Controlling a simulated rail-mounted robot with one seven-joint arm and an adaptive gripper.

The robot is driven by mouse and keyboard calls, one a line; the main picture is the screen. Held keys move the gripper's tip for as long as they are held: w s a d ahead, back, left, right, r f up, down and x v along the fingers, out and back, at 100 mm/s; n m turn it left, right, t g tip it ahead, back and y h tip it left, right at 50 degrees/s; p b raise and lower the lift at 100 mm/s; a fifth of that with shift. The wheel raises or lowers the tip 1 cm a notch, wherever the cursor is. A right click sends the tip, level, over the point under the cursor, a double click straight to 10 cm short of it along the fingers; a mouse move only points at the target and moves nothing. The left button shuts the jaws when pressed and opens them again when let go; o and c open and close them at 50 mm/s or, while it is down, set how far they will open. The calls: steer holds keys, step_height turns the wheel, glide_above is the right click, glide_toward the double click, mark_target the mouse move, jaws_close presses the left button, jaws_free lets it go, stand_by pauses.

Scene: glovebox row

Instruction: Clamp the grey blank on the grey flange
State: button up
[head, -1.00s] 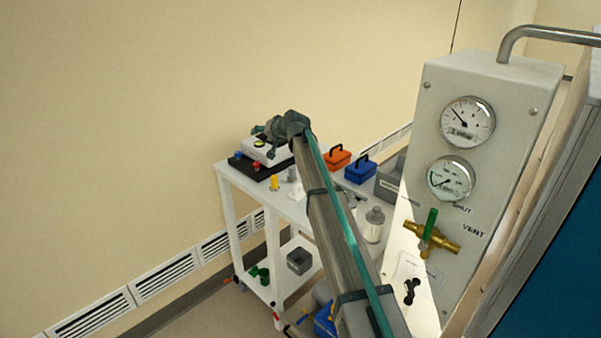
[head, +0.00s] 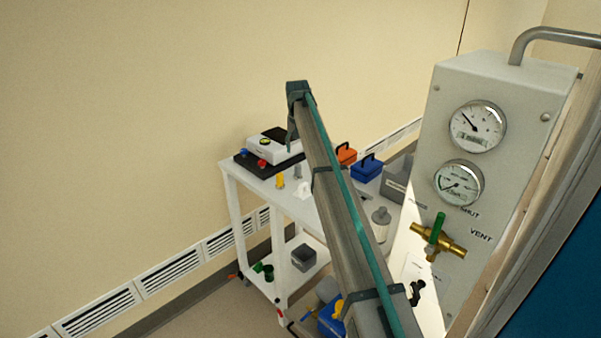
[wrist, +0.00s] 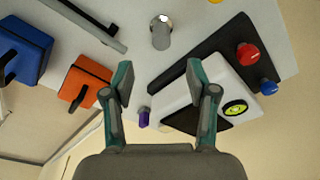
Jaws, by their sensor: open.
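A small grey cylinder with a shiny top (wrist: 161,34) stands on the white cart top in the wrist view. A small grey piece (head: 298,172) shows beside the yellow cylinder in the head view. I cannot tell which grey part is the blank and which is the flange. My gripper (wrist: 160,82) is open, with nothing between its fingers. In the wrist view the cylinder lies beyond the fingertips, apart from them. In the head view my arm hides most of the gripper.
A white device (head: 273,146) on a black base (wrist: 208,55) has red and blue knobs. An orange box (head: 346,155) and a blue box (head: 367,168) stand on the white cart (head: 236,171). A yellow cylinder (head: 280,180) and a grey-topped jar (head: 381,222) are nearby. A gauge panel (head: 494,100) stands right.

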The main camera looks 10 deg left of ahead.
mark_target(298, 165)
steer(key=f+p, duration=0.1)
steer(key=f, duration=0.2)
steer(key=f+p, duration=0.1)
steer(key=f, duration=0.2)
steer(key=w+f+p, duration=0.1)
steer(key=f, duration=0.2)
steer(key=shift+w+a+f, duration=0.1)
steer(key=shift+a+f, duration=0.05)
steer(key=shift+f, duration=0.25)
jaws_close()
